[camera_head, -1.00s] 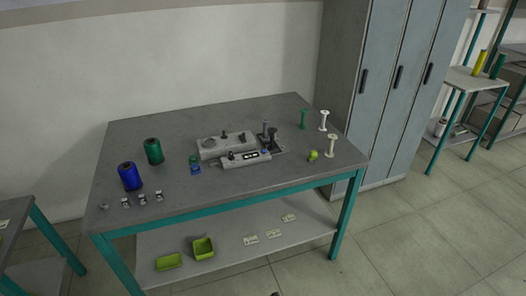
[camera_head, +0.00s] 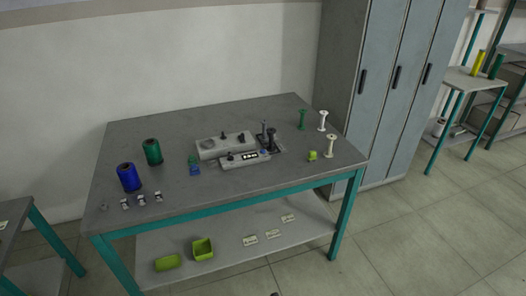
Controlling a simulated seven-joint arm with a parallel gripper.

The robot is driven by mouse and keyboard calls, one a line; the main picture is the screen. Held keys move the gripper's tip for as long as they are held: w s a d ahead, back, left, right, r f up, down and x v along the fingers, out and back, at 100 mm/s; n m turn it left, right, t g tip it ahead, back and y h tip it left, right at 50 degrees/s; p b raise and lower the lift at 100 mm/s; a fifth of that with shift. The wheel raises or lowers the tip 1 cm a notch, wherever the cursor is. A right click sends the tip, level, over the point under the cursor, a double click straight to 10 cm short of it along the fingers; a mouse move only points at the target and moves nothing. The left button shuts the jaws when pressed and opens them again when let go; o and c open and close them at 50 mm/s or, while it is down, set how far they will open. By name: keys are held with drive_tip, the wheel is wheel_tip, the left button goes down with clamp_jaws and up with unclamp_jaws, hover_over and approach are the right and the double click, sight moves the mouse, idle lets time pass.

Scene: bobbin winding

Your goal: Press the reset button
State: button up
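A grey winding machine (camera_head: 212,148) stands on the grey table, right of its middle. A lower front unit (camera_head: 232,163) carries a small dark display with white marks (camera_head: 250,156) and a dark knob. A dark upright part (camera_head: 271,138) stands at its right end. A reset button cannot be told apart at this size. My gripper does not show; only a tiny dark tip of something unclear is at the bottom edge.
Blue (camera_head: 129,177) and green (camera_head: 153,152) thread spools stand at the table's left. The table's front middle is clear.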

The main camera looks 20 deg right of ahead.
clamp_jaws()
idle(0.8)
